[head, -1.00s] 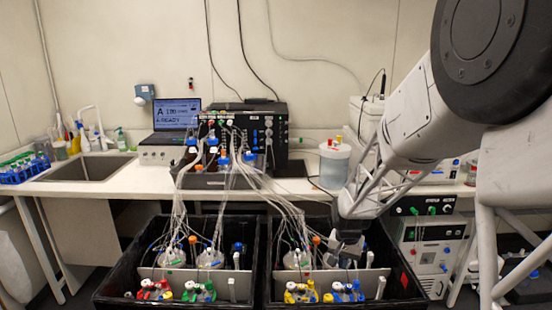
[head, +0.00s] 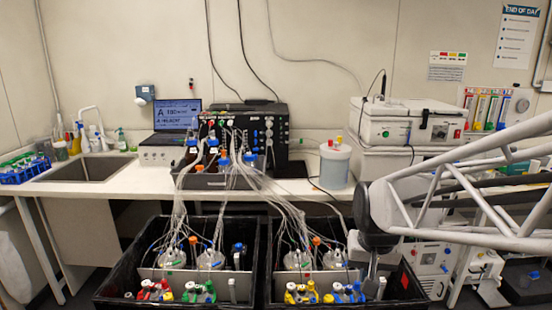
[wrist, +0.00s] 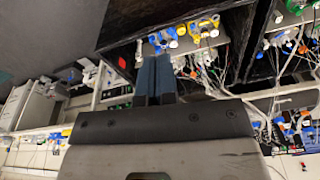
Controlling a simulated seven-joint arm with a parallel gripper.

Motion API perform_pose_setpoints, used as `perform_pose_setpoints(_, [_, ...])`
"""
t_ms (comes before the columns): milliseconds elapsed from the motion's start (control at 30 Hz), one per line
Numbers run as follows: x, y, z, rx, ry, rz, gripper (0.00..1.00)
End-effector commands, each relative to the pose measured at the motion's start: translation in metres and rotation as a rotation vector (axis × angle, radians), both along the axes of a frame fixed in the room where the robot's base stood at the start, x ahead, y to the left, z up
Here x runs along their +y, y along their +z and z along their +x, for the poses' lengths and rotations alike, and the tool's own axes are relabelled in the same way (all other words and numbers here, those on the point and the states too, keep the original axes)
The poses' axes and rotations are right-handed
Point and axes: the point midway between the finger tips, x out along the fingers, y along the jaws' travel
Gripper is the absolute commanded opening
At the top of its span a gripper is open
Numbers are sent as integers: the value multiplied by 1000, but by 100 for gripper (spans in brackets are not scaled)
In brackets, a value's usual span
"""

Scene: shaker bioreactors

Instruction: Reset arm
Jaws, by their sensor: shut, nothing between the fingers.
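My gripper (wrist: 155,62) shows in the wrist view as two dark blue-grey fingers lying together, shut and empty. In that view its tips point toward the right black tub (wrist: 130,20) and overlap its edge and the blue-capped bottles (wrist: 165,38). In the head view my arm comes in from the right, with its dark end part over the right side of the right black tub (head: 420,297). The gripper's fingers are hard to make out there. I cannot tell whether they touch anything.
The left black tub (head: 105,290) also holds vessels and coloured-cap bottles. Many thin tubes (head: 280,205) run from both tubs to the black control unit (head: 262,135) on the bench.

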Motion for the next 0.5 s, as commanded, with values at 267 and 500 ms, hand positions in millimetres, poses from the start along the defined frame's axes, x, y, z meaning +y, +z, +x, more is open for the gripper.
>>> perform_pose_setpoints(267, [3, 20, -65, -34, 65, -13, 0])
perform_pose_setpoints(500, [5, 28, -117, -57, 119, -25, 0])
